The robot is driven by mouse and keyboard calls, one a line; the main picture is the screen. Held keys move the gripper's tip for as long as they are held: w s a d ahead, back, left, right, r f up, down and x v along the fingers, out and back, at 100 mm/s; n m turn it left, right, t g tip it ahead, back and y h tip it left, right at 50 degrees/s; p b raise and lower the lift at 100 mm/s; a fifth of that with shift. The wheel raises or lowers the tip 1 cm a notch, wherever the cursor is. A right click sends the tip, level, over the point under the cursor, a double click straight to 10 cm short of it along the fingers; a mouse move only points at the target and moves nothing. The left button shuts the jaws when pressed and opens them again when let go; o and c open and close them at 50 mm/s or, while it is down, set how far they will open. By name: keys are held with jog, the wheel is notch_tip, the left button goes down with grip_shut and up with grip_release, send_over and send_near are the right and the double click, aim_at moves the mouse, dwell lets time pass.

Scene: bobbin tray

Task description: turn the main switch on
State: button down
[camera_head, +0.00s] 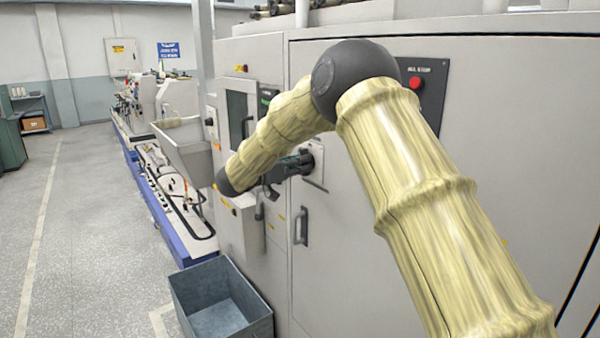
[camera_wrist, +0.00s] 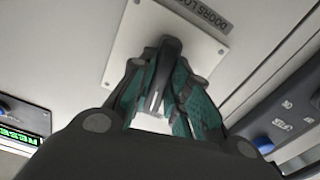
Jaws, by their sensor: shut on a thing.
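The main switch is a dark handle (camera_wrist: 165,68) on a pale square plate (camera_wrist: 207,42) fixed to the grey cabinet front. In the head view the plate (camera_head: 317,178) shows just right of my gripper (camera_head: 292,166). In the wrist view my gripper (camera_wrist: 160,98) has its teal-padded fingers on both sides of the handle and is shut on it. The handle looks in line with the fingers. The plate's lettering is partly cut off, and I cannot read an on or off mark.
A red stop button (camera_head: 415,82) sits on a dark panel at the right. A cabinet door handle (camera_head: 301,227) is below my gripper. An open grey bin (camera_head: 222,300) stands on the floor. A hopper tray (camera_head: 184,143) juts out at the left. The aisle is clear.

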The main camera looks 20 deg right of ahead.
jog(key=shift+f+m+b, duration=0.1)
jog(key=shift+m+b, duration=0.65)
jog(key=shift+m, duration=0.35)
jog(key=c, duration=1.4)
grip_release()
jog(key=shift+o, duration=0.2)
jog(key=v, duration=1.2)
